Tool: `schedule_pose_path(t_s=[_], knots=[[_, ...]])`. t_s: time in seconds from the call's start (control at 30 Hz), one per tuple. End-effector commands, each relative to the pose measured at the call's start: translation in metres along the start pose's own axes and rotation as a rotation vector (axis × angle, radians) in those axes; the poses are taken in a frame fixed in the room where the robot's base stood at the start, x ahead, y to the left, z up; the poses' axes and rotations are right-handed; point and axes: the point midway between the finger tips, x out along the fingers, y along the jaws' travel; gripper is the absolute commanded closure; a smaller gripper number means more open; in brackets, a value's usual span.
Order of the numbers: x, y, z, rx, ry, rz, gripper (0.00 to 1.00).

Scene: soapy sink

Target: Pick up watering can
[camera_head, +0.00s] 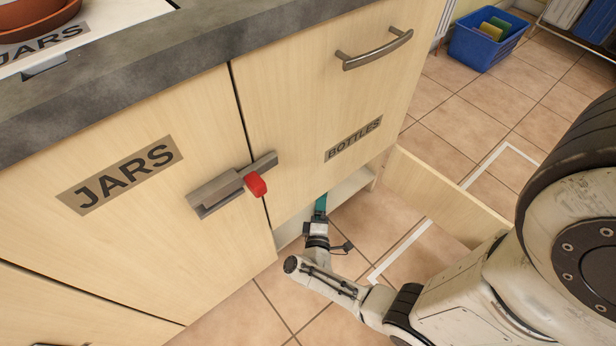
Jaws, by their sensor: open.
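I cannot make out a watering can in this view. My gripper (317,229) is low at the bottom centre, at the end of my arm, which comes in from the lower right. It is by the opening under the BOTTLES cabinet. A small teal piece (320,205) shows just beyond it. I cannot tell whether that is part of my gripper or a separate thing. The fingertips are too small to see clearly, and the inside of the opening is mostly hidden by the cabinet front.
The JARS cabinet (110,220) has a latch with a red knob (256,185). The BOTTLES cabinet (320,105) has a metal handle (375,50). A low wooden panel (445,195) juts out near my arm. A blue bin (480,42) stands on the tiled floor.

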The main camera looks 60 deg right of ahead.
Motion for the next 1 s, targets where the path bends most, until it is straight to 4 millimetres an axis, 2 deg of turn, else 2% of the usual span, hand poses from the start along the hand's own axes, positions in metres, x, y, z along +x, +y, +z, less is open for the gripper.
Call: schedule_pose_path(t_s=[0.1,0.2,0.33,0.53,1.0], knots=[[0.02,-0.003,0.001,0.001,-0.004,0.002,0.1],[0.031,-0.002,0.0,0.002,-0.002,0.001,0.1],[0.039,-0.001,0.001,0.0,-0.001,0.001,0.1],[0.039,0.0,0.001,0.0,0.0,0.001,0.1],[0.039,0.001,0.0,0.001,0.0,0.003,0.51]])
